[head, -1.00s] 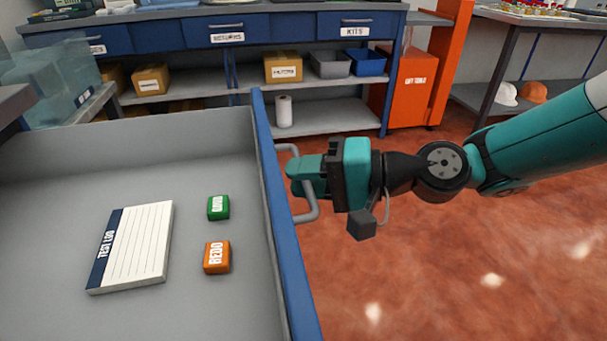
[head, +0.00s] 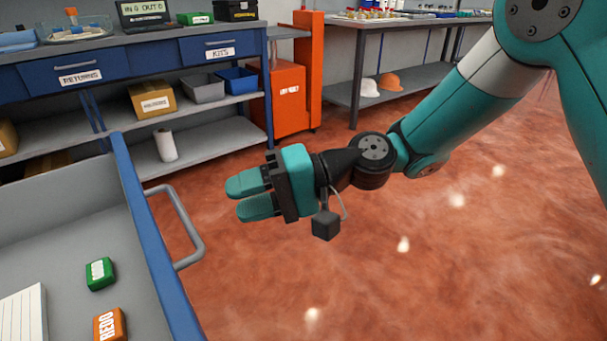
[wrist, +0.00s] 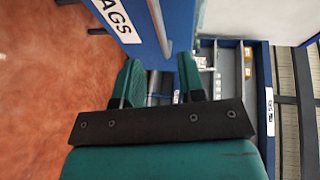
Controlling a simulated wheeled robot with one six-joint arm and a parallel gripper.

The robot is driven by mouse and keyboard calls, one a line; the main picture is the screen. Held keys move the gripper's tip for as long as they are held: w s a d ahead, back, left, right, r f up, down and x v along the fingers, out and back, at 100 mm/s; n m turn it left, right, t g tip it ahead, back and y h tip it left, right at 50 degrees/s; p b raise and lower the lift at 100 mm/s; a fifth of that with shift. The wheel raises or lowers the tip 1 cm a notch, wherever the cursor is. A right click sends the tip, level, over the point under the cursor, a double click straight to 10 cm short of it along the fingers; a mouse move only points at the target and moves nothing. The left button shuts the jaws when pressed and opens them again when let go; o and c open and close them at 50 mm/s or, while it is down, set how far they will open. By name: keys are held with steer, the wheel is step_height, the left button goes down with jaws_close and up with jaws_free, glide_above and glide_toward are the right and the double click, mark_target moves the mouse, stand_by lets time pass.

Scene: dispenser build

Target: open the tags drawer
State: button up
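The open drawer (head: 157,252) with the blue front stands at the lower left in the head view, pulled well out. Its grey bar handle (head: 187,230) faces right. In the wrist view a blue front with a white label ending in "AGS" (wrist: 117,17) shows at the top. Inside the drawer lie a green block (head: 100,273), an orange "REDO" block (head: 110,325) and part of a white lined pad (head: 22,312). My gripper (head: 234,199) is open and empty, to the right of the handle and apart from it. Its two fingers (wrist: 158,78) show spread in the wrist view.
A blue workbench (head: 130,62) with labelled drawers and lower shelves of boxes and bins stands behind. An orange cabinet (head: 290,98) and another bench (head: 400,85) are to its right. The red floor (head: 330,270) around my gripper is clear.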

steer(key=v, duration=0.8)
steer(key=shift+d+p, duration=0.25)
steer(key=shift+p, duration=0.15)
steer(key=shift+r, duration=0.1)
steer(key=s+d+r+n+t+h+p, duration=0.1)
steer(key=s+d+r+n+t+h, duration=0.2)
steer(key=s+d+h, duration=1.05)
step_height(320, 180, up, 23)
steer(key=s+d+t+y+p, duration=0.1)
steer(key=y+p, duration=0.1)
steer(key=p, duration=2.1)
steer(key=shift+s+d+f, duration=0.15)
steer(key=shift+s+d, duration=0.1)
steer(key=shift+d, duration=0.15)
